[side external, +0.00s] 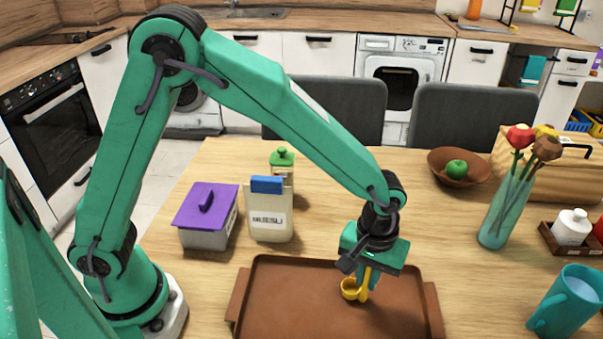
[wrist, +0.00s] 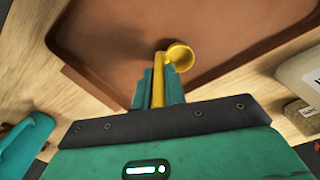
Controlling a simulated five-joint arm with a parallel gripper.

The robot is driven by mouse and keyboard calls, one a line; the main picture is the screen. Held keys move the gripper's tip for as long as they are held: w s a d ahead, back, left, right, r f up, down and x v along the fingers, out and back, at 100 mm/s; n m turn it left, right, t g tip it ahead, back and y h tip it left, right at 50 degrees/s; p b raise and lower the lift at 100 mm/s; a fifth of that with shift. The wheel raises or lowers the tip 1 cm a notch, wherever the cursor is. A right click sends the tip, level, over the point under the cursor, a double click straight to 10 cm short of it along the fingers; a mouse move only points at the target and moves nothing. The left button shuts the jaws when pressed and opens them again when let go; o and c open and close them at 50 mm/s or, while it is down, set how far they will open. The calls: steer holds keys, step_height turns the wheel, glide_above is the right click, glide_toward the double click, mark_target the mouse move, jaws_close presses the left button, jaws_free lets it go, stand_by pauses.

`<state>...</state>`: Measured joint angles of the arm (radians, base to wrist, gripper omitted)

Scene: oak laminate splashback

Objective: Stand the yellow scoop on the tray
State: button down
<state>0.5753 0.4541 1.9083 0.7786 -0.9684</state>
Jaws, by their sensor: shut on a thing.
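The yellow scoop (side external: 351,290) is in my gripper (side external: 368,278), over the brown tray (side external: 290,300) in the side view. Its handle points up between the fingers and its round bowl is at the lower end, to the left. I cannot tell whether the bowl touches the tray floor. In the wrist view the scoop (wrist: 180,55) shows its bowl beyond the fingertips, and my gripper (wrist: 158,85) is shut on the handle. The tray (wrist: 110,50) fills much of the wrist view, and its floor looks bare around the scoop.
Behind the tray stand a container with a blue lid (side external: 268,213), a green-topped bottle (side external: 282,163) and a purple-lidded box (side external: 207,214). A teal mug (side external: 566,303), a glass vase (side external: 505,212) and a brown bowl (side external: 440,170) with a green apple are to the right.

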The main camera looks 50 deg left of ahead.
steer(key=shift+f, duration=0.15)
steer(key=c, duration=1.5)
jaws_free()
steer(key=shift+o, duration=0.2)
step_height(320, 180, up, 12)
steer(key=shift+r, duration=0.2)
steer(key=shift+a, duration=0.1)
